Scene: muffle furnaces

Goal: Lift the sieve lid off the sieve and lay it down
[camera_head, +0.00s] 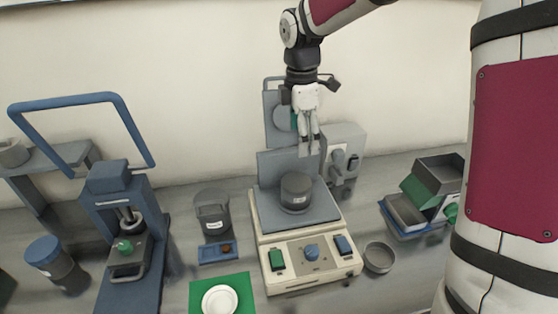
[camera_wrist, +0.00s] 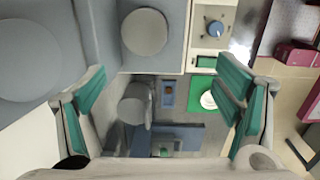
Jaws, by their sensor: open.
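A dark grey round container (camera_head: 296,194) with a small label stands upright on the square grey plate of a cream device; I take it to be the sieve. Its flat round top (camera_head: 297,181) looks closed, and I cannot make out a seam between lid and body. In the wrist view its round grey top (camera_wrist: 144,32) shows above the middle. My gripper (camera_head: 309,152) hangs above and slightly behind the container, pointing down, apart from it. In the wrist view its green-padded fingers (camera_wrist: 160,108) are spread wide with nothing between them.
A grey canister (camera_head: 212,212) and small blue tray (camera_head: 218,252) stand left. A white dish (camera_head: 220,300) lies on a green mat (camera_head: 195,290). A shallow grey bowl (camera_head: 380,257) sits right.

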